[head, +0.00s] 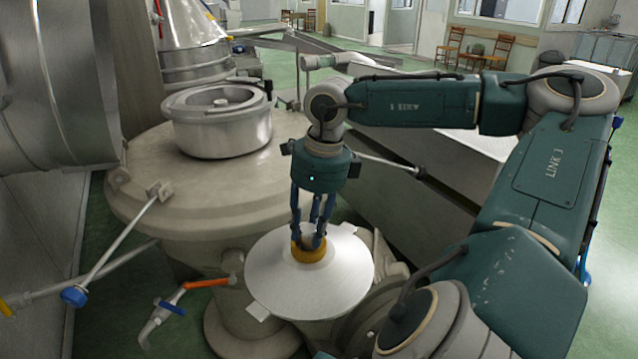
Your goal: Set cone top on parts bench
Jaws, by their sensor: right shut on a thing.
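The cone top (275,280) is a pale, shallow metal cone with a yellow-brown knob (309,250) at its peak. It shows at the lower middle of the head view. My right gripper (309,238) points down with its dark blue fingers shut on the knob. The cone's underside is hidden, and I cannot tell whether it rests on the grey machine parts below or hangs just above them. My left gripper is not in view. I cannot make out the parts bench for certain.
A large round metal vessel (150,195) with a cylindrical steel fitting (222,135) stands behind and left of the cone. Wooden chairs (495,52) stand far off on green floor.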

